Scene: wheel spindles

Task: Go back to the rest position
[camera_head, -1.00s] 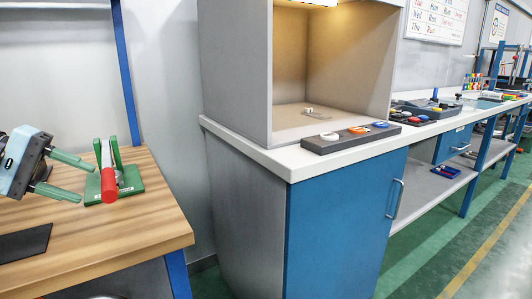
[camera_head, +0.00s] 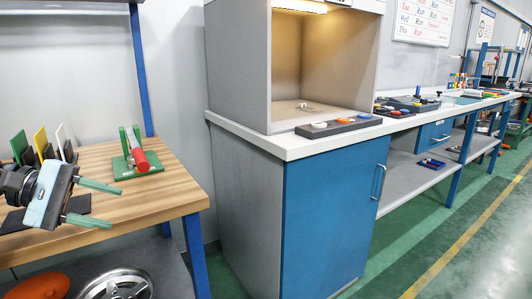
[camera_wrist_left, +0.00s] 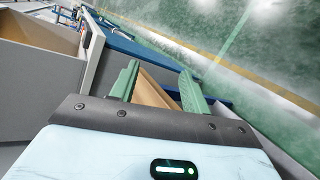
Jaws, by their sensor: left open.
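My left gripper (camera_head: 98,204) hangs at the left of the head view, above the front part of the wooden bench. Its two green fingers are spread apart with nothing between them. In the left wrist view the same open fingers (camera_wrist_left: 160,88) point toward a brown wooden surface and the green floor. My right gripper is in neither view.
The wooden bench (camera_head: 180,188) bears a green stand (camera_head: 146,172) with a red cylinder (camera_head: 141,161), a dark mat and upright coloured plates. A grey booth stands on a blue cabinet (camera_head: 330,215) to the right. A wheel (camera_head: 118,286) lies on the shelf below. Green floor is open at right.

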